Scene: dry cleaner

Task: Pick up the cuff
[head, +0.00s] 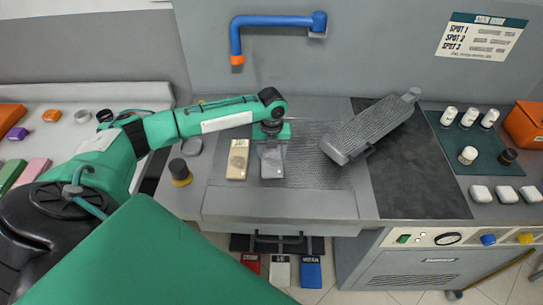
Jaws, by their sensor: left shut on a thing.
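A flat grey piece (272,168), which looks like the cuff, lies on the perforated grey work board. Its upper end is under my left gripper (271,143), which reaches in from the left and points down. The gripper is shut on this piece; the fingertips are small and partly hidden by the green wrist. The piece appears to be at or very near the board, and I cannot tell whether it is lifted. A beige piece (238,158) with a darker mark lies just left of it, apart from the gripper. My right gripper is out of view.
A grey padded sleeve arm (372,128) stands to the right. A dark round pot (180,172) with a yellow band is at the left. A blue spout (236,42) hangs behind. White-capped bottles stand on a green mat (447,140). Red, white and blue pedals (310,271) are below.

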